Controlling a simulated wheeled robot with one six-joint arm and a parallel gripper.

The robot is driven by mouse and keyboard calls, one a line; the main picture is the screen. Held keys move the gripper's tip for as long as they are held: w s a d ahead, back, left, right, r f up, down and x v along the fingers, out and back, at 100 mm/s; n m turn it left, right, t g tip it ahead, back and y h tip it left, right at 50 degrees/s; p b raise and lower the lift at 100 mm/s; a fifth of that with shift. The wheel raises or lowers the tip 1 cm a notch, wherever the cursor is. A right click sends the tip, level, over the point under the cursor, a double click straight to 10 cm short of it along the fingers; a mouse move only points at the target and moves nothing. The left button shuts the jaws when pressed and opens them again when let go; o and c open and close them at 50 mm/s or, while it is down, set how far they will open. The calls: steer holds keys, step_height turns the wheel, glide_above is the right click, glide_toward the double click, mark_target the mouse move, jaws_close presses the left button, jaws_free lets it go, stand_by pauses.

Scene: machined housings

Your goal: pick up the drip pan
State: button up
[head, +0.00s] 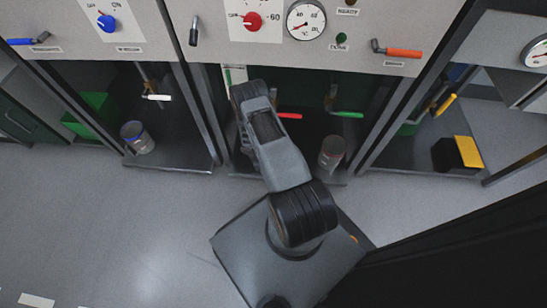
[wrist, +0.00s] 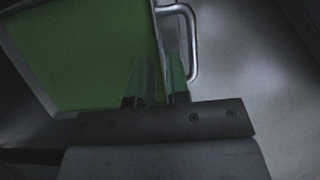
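The drip pan, seen in the wrist view, appears to be a shallow green pan (wrist: 85,50) with a pale metal rim and a bent metal handle (wrist: 193,45) on its right side. My gripper (wrist: 158,62) is open, with a gap between its two fingers. The left finger overlaps the green floor of the pan in the picture, and the right finger is by the lower end of the handle. The rim runs between them. I cannot tell whether they touch it. In the head view my arm reaches into the middle bay and hides the gripper.
A grey can (head: 332,152) stands right of my arm in the middle bay. Red (head: 289,115) and green (head: 347,114) valve levers are behind it. The left bay holds a can (head: 137,137) and a green container (head: 92,115). A black and yellow block (head: 458,154) sits right. Posts divide the bays.

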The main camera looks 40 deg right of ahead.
steer(key=b+x, duration=0.1)
steer(key=x, duration=0.3)
steer(key=shift+b, duration=0.3)
steer(key=shift+r, duration=0.1)
jaws_close()
steer(key=shift+w, duration=0.1)
stand_by(0.9)
